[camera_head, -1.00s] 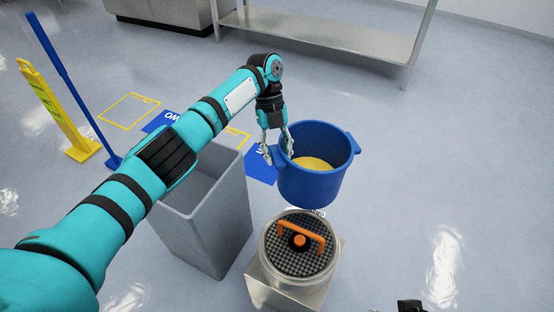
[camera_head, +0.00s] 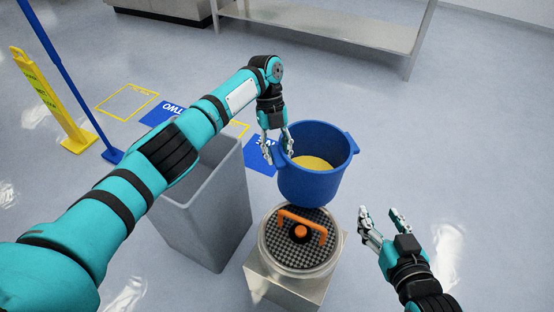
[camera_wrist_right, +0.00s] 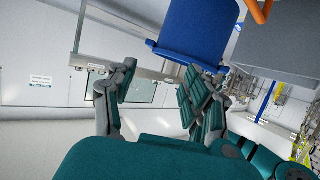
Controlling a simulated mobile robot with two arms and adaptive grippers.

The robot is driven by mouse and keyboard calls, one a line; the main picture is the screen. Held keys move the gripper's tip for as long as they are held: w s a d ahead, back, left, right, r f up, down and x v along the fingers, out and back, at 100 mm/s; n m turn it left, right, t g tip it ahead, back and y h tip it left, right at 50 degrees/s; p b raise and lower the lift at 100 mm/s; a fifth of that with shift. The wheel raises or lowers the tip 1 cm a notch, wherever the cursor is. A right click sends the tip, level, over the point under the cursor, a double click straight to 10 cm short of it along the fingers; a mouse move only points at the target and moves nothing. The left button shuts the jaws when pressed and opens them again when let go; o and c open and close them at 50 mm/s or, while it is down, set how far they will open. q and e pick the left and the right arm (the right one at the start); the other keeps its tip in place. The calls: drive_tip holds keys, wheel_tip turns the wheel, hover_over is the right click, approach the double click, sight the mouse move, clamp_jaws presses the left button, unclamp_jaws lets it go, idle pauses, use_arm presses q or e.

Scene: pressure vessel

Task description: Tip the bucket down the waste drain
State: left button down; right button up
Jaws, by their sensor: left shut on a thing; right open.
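The blue bucket (camera_head: 312,182) hangs upright in the head view with yellow contents (camera_head: 312,163) inside. My left gripper (camera_head: 280,153) is shut on the bucket's left-side handle. Below and nearer stands a metal pedestal with a round opening, the waste drain (camera_head: 300,240), covered by a dark checkered grate with an orange handle (camera_head: 302,226). My right gripper (camera_head: 382,222) is open and empty, to the right of the drain. In the right wrist view the bucket (camera_wrist_right: 195,30) shows at the top beyond the open fingers (camera_wrist_right: 155,105).
A tall grey bin (camera_head: 205,215) stands left of the drain, partly under my left arm. A yellow floor sign (camera_head: 55,105) and a blue pole (camera_head: 70,85) stand far left. A metal table (camera_head: 330,35) is at the back. Floor to the right is clear.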

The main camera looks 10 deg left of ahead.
use_arm(q)
drive_tip(key=shift+f, duration=0.55)
use_arm(e)
drive_tip(key=shift+w+a+r+t+y, duration=0.1)
drive_tip(key=shift+w+a+r+t, duration=0.1)
drive_tip(key=shift+r+t, duration=0.3)
drive_tip(key=shift+w+a+r+t+y, duration=0.1)
drive_tip(key=shift+w+r+t, duration=0.15)
drive_tip(key=shift+r, duration=0.4)
drive_tip(key=shift+w+a+r+t+y, duration=0.1)
drive_tip(key=shift+w+r+t, duration=0.1)
drive_tip(key=shift+r+t, duration=0.3)
